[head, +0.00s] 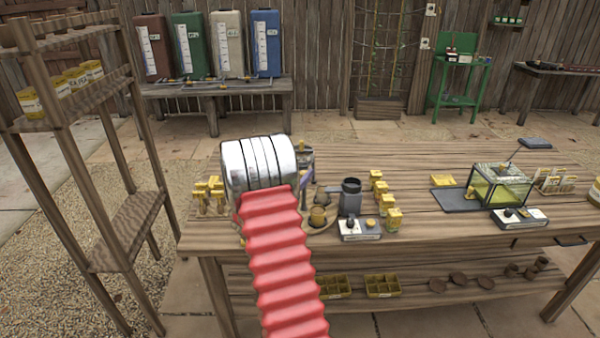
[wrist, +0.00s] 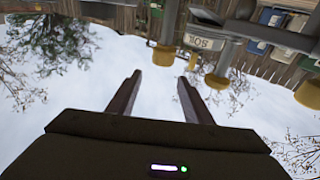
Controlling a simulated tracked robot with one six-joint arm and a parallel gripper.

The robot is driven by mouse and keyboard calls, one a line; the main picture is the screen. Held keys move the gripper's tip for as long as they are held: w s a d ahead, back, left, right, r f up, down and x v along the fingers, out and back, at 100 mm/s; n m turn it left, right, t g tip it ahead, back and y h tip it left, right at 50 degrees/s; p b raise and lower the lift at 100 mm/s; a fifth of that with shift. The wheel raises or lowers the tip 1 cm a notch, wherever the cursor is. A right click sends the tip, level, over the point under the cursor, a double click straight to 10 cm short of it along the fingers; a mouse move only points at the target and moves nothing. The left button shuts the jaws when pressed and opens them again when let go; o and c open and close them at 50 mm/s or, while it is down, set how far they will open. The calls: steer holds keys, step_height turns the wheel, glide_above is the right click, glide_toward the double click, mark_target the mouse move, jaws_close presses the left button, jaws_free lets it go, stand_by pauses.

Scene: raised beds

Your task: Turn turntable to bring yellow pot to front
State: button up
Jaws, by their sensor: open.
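A round wooden turntable (head: 328,226) sits on the bench, partly hidden behind my red-sleeved arm. A small yellow-brown pot (head: 317,216) stands on its visible near right part. Other things on the turntable are mostly hidden by my arm, so I cannot tell every pot's colour. My gripper (wrist: 160,82) shows in the wrist view with its two fingers apart and nothing between them. The wrist picture is upside down, with pale sky behind the fingers. In the head view the gripper is hidden behind my arm, so its distance from the turntable is unclear.
A dark cup-like device (head: 351,197) and a control box (head: 360,229) stand right of the turntable. Several yellow boxes (head: 387,203) line up beside them. A glass tank (head: 499,186) stands farther right. A wooden shelf rack (head: 125,230) rises at left.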

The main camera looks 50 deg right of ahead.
steer(key=s+a+f+n+t+y, duration=0.2)
steer(key=s+n+t+y, duration=0.6)
steer(key=t, duration=0.5)
steer(key=shift+f+n+y, duration=0.7)
steer(key=shift+f+n, duration=0.05)
steer(key=shift+n, duration=0.35)
steer(key=shift+w+d, duration=0.1)
glide_above(304, 191)
steer(key=x, duration=0.5)
steer(key=shift+s, duration=0.25)
steer(key=c, duration=1.1)
steer(key=shift+o, duration=0.2)
